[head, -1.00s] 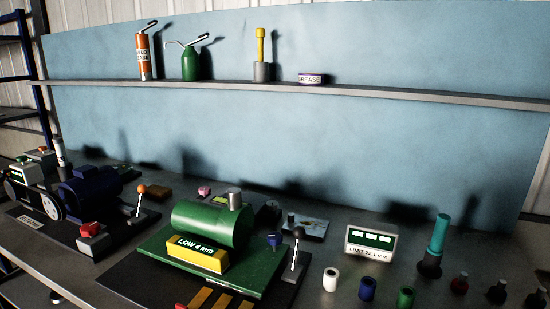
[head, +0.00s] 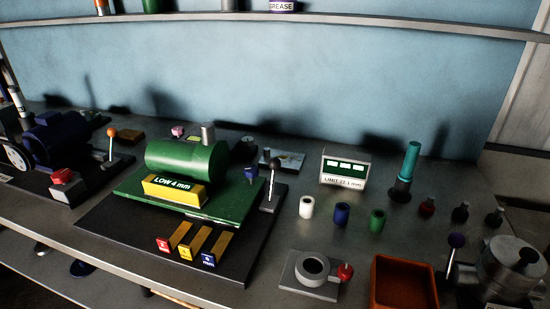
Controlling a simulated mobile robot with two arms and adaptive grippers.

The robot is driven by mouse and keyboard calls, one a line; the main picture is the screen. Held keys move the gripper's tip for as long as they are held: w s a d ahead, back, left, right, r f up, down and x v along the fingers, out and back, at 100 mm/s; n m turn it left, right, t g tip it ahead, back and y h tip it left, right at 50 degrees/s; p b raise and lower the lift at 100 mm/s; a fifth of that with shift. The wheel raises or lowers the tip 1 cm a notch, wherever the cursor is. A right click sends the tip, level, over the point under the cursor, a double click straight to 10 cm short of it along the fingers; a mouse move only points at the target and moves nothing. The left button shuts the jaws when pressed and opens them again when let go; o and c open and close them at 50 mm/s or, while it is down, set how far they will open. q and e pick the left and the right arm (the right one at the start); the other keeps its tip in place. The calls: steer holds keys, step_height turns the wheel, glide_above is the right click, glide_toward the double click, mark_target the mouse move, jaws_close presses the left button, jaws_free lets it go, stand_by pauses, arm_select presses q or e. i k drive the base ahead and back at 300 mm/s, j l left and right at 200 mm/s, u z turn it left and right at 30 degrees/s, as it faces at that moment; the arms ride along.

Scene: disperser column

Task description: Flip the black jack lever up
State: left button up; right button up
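The black jack lever (head: 273,182) stands at the right end of the green machine's dark base plate (head: 262,225). It is a thin pale rod with a black ball knob on top, close to upright with a slight tilt. The green machine (head: 187,160) has a horizontal cylinder and a yellow block marked "LOW 4 mm" (head: 173,190) in front of it. Neither of my grippers shows in the head view.
An orange-knobbed lever (head: 111,146) stands left of the green machine. White, blue and green sleeves (head: 342,213) stand right of the black lever, with a limit display (head: 344,169) behind. An orange-brown tray (head: 404,283) and a grey ring fixture (head: 312,270) sit at the front right.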

mark_target(274, 164)
steer(key=k+l+z, duration=0.15)
steer(key=l, duration=0.3)
steer(key=l+z, duration=0.1)
steer(key=l, duration=0.4)
steer(key=k+l+z, duration=0.15)
steer(key=l, duration=0.35)
steer(key=i+j, duration=0.05)
